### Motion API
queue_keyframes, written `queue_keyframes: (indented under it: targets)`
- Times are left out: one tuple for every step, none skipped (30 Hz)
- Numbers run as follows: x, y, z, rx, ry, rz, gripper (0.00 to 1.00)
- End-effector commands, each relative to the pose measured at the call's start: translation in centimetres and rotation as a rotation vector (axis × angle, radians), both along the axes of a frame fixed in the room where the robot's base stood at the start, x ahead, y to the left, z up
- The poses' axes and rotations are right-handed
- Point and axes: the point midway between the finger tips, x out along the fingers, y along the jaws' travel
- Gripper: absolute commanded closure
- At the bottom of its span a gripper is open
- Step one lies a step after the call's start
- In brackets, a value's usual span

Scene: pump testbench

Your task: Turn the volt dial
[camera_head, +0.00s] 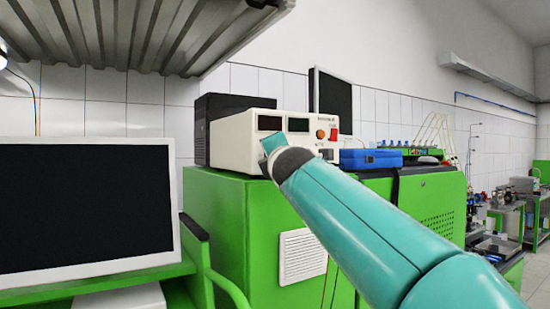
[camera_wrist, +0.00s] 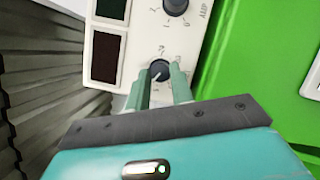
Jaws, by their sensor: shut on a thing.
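The volt dial (camera_wrist: 159,70) is a dark round knob with a white pointer line on the white front panel of the power supply (camera_head: 232,142). In the wrist view, the panel (camera_wrist: 143,42) appears turned on its side. My gripper (camera_wrist: 161,80) is shut on the volt dial, with one finger on each side of it. In the head view, my teal arm hides the dial and most of the fingers. A second dark knob (camera_wrist: 175,6), beside the letters AMP, is at the top of the wrist view. Two dark display windows (camera_wrist: 104,57) lie left of the knobs.
The supply stands on a green cabinet (camera_head: 225,220). A blue case (camera_head: 370,159) lies right of it, and a black box (camera_head: 203,125) stands behind it. A monitor (camera_head: 85,205) is at left. A ribbed metal shelf (camera_head: 130,35) overhangs the upper left.

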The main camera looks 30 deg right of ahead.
Motion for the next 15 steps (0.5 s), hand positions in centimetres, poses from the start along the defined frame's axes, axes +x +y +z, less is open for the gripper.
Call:
queue_keyframes:
  targets:
    - [0.05, 0.04, -0.04, 0.031, 0.000, 0.000, 1.00]
    - [0.04, 0.03, 0.00, 0.051, -0.002, 0.000, 1.00]
    - [0.03, 0.02, 0.01, 0.082, -0.002, -0.001, 1.00]
    - [0.05, 0.07, 0.05, 0.108, -0.005, 0.001, 1.00]
    - [0.05, 0.07, 0.09, 0.137, -0.006, -0.001, 1.00]
    - [0.01, 0.00, 0.14, 0.176, -0.008, -0.001, 1.00]
    - [0.01, -0.02, 0.13, 0.204, -0.009, -0.002, 1.00]
    - [0.01, -0.01, 0.19, 0.233, -0.012, -0.001, 1.00]
    - [0.03, 0.02, 0.22, 0.271, -0.014, -0.002, 1.00]
    - [0.04, 0.02, 0.22, 0.299, -0.014, -0.001, 1.00]
    - [0.05, 0.01, 0.24, 0.327, -0.016, -0.003, 1.00]
    - [0.03, -0.02, 0.29, 0.366, -0.019, -0.003, 1.00]
    - [0.02, -0.05, 0.29, 0.394, -0.020, -0.003, 1.00]
    - [0.00, -0.05, 0.36, 0.422, -0.023, -0.003, 1.00]
    - [0.01, -0.05, 0.38, 0.461, -0.024, -0.003, 1.00]
